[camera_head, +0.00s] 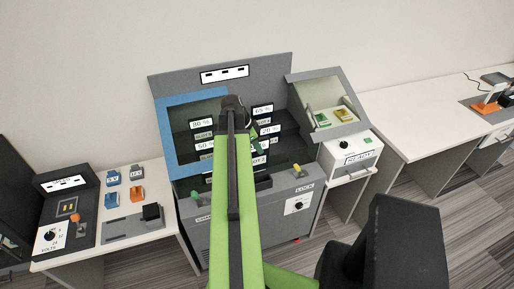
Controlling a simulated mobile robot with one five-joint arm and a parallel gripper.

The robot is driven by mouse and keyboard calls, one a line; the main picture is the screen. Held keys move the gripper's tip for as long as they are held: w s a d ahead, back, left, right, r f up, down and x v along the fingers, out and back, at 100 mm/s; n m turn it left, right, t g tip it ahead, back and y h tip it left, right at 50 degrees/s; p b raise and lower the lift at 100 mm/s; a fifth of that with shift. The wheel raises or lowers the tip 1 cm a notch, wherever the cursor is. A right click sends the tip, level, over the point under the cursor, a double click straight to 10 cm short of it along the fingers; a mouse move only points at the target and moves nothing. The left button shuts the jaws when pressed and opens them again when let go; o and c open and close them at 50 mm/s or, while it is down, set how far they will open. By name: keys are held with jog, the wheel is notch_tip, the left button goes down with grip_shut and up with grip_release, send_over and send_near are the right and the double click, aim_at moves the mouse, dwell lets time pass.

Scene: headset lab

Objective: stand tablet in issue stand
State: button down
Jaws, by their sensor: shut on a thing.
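My green arm rises up the middle of the camera_head view and ends at a dark joint in front of the grey cabinet (220,75). My jaws are hidden behind the arm, so what they hold does not show. I see no tablet that I can make out for certain. An orange stand (490,98) on the white table at the far right may be the issue stand. The cabinet has a blue-framed window (166,130) and dark bays with labels such as 80 %, 65 %, 50 % and 20 %.
A grey-framed case (328,103) with green and yellow items stands right of the bays, above a white READY box (350,150). A left bench (155,170) carries blue and orange blocks. The right table (420,115) has a clear top near the cabinet.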

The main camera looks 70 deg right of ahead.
jog(key=b, duration=0.6)
send_over(257, 167)
jog(key=d, duration=0.1)
jog(key=shift+w+d+f, duration=0.1)
jog(key=shift+f, duration=2.9)
jog(key=shift+f, duration=0.1)
jog(key=shift+f+b, duration=0.35)
jog(key=shift+b, duration=0.05)
jog(key=shift+f+b, duration=2.9)
jog(key=c, duration=1.3)
grip_release()
jog(key=shift+o, duration=0.2)
jog(key=shift+r, duration=0.1)
